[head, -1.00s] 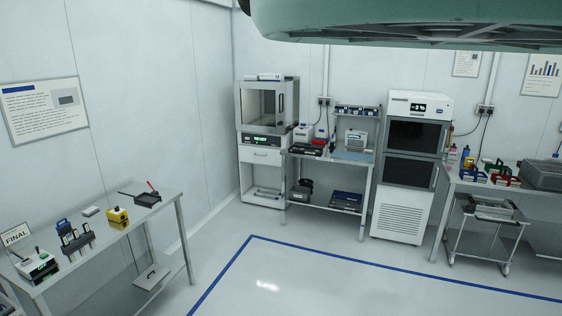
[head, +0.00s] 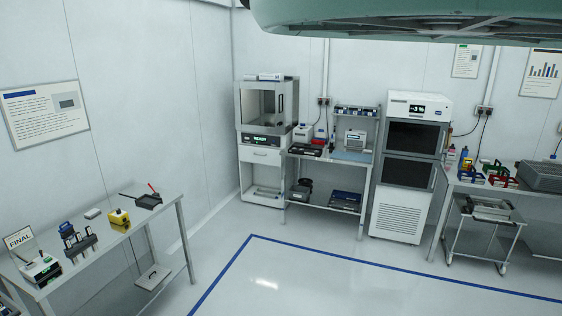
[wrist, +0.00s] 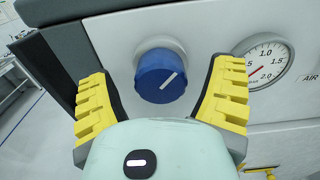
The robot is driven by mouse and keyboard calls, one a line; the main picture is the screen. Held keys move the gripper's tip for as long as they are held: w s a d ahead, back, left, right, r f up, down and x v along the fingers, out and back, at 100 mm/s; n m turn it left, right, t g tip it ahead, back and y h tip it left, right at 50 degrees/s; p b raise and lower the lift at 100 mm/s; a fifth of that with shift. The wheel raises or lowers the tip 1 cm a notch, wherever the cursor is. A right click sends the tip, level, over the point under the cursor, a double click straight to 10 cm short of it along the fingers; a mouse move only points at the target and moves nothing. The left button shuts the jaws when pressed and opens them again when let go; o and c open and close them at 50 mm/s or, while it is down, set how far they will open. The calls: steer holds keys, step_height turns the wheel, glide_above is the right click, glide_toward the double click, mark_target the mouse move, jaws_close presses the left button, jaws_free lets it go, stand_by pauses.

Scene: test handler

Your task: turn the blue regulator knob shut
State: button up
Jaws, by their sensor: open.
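In the wrist view, the blue regulator knob (wrist: 161,76) sits on a pale panel, with a white pointer line slanting to the upper right. My gripper (wrist: 162,92) is open, with one yellow-and-black finger to the left of the knob and one to the right. The knob lies between the fingers, with a visible gap on each side. Behind the knob is a grey-white collar. A round gauge (wrist: 267,63) is to the right of the knob, its red needle pointing to the lower left. The head view shows neither the knob nor my gripper.
The word AIR is printed right of the gauge. A dark edge runs along the panel's left side. In the head view, a bench (head: 150,213) with tools stands left, and a shelf and cabinets (head: 402,210) stand at the back. The floor between is clear.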

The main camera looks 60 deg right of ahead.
steer(key=c, duration=1.2)
steer(key=shift+f+n+b, duration=0.1)
steer(key=shift+n+b, duration=0.2)
steer(key=shift+b, duration=0.05)
steer(key=n+b, duration=0.4)
steer(key=shift+f+b, duration=0.15)
steer(key=shift+b, duration=0.2)
steer(key=shift+n+b, duration=1.2)
steer(key=shift+b, duration=0.05)
steer(key=shift+n+b, duration=0.8)
steer(key=shift+b, duration=0.05)
steer(key=shift+s+r, duration=0.1)
steer(key=shift+r, duration=0.1)
